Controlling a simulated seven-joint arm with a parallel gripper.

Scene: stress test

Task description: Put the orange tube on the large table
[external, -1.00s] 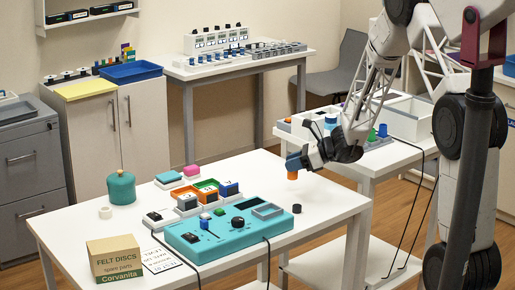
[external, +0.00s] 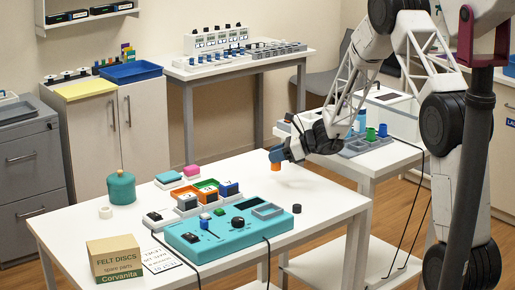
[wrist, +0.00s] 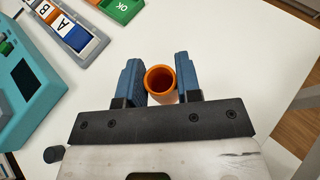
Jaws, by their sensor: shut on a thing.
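My gripper (external: 277,158) is shut on the orange tube (external: 276,167), which hangs upright below the fingers. In the wrist view the tube (wrist: 160,80) shows its open round mouth between the two blue fingers of my gripper (wrist: 159,82). The large white table (external: 325,195) is under the tube, near the table's far right part. The tube appears above the tabletop; the exact gap is hard to tell.
A teal device (external: 228,228) with knobs and a lever stands on the table to the front left. A small black cap (external: 297,208) lies right of it. A cardboard box (external: 115,258) is at the front left. A smaller side table (external: 345,160) with coloured cups stands behind right.

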